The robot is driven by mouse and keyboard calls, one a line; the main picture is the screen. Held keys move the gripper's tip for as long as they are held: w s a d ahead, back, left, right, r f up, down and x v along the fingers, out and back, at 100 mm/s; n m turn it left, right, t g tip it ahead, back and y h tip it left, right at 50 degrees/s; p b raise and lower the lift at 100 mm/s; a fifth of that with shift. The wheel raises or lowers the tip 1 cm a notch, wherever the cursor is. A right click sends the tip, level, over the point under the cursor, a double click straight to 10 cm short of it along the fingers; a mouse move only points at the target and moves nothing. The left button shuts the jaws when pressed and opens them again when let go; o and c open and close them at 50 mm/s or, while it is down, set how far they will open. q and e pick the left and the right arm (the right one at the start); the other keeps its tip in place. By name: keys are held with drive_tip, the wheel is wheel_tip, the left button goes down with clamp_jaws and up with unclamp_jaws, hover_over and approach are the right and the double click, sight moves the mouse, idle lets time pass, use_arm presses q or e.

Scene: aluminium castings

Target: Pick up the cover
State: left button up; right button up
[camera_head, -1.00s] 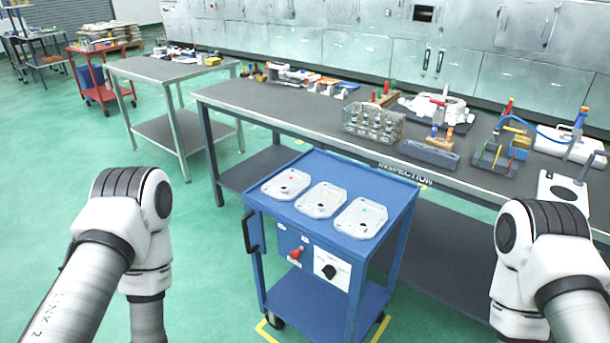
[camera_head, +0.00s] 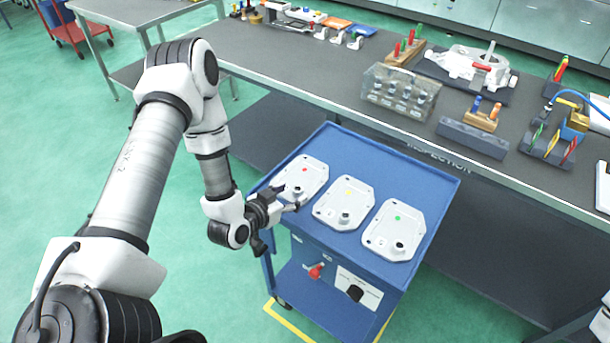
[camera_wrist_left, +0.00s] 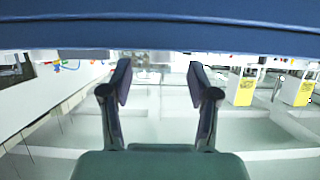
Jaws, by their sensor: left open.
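Three pale metal covers lie side by side on a blue cart (camera_head: 440,178): one with a red dot (camera_head: 314,172), one with a yellow dot (camera_head: 345,215) and one with a green dot (camera_head: 384,240). My left gripper (camera_head: 290,200) is at the cart's left edge, beside the red-dot cover and overlapping its near left corner in the head view. Whether it touches is unclear. In the left wrist view the open gripper (camera_wrist_left: 160,82) has nothing between its fingers, and no cover shows there. My right gripper is out of view.
The dark inspection bench (camera_head: 290,65) stands close behind the cart. It carries a clear case (camera_head: 400,95), a large casting (camera_head: 470,65) and tool blocks. A red knob (camera_head: 316,271) is on the cart's front. Green floor is open at the left.

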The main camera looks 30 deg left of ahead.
use_arm(q)
drive_tip(key=x, duration=0.2)
drive_tip(key=shift+w+a+f, duration=0.25)
drive_tip(key=shift+w, duration=0.05)
drive_tip(key=shift+s+d+r, duration=0.1)
drive_tip(key=shift+s, duration=0.05)
clamp_jaws()
drive_tip(key=shift+r, duration=0.1)
